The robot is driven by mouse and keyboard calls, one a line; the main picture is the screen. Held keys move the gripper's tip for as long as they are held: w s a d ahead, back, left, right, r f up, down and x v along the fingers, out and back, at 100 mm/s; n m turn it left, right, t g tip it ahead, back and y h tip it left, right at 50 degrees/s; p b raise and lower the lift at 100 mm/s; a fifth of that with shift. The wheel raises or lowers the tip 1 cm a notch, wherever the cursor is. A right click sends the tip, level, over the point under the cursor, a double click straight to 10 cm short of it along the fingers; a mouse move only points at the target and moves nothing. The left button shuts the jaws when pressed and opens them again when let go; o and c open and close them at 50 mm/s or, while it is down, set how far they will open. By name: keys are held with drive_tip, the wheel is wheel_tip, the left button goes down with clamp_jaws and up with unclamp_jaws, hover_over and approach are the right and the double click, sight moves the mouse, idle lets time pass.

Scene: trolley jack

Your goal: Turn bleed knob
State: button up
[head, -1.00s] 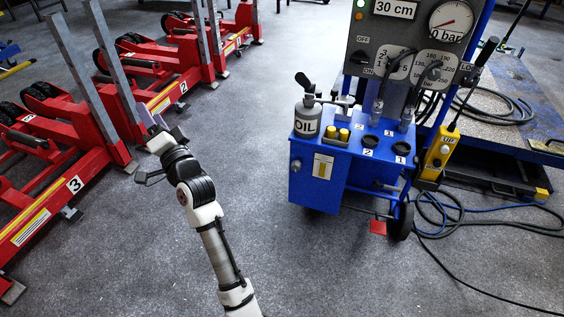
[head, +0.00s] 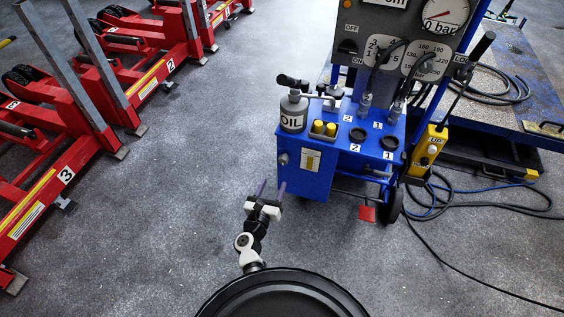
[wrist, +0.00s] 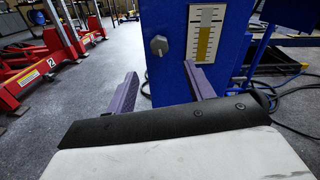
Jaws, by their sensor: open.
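The grey hex-shaped bleed knob (head: 284,159) sticks out of the left part of the blue cabinet's front face (head: 310,185). In the wrist view the bleed knob (wrist: 159,45) shows between the two purple fingers and beyond their tips, beside the level gauge. My gripper (head: 271,187) is open and empty, in front of the cabinet and a little lower and left of the knob. In the wrist view my gripper (wrist: 160,76) has its fingers spread apart, with nothing between them. They appear apart from the knob.
A red pedal (head: 366,213) is low at the right. Hoses (head: 440,235) lie on the floor at right. Red lifting gear (head: 60,170) stands at left, with clear floor between.

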sight(282, 162)
drive_tip(key=b+x, duration=0.1)
drive_tip(key=x, duration=0.9)
drive_tip(key=shift+w, duration=0.2)
drive_tip(key=c, duration=1)
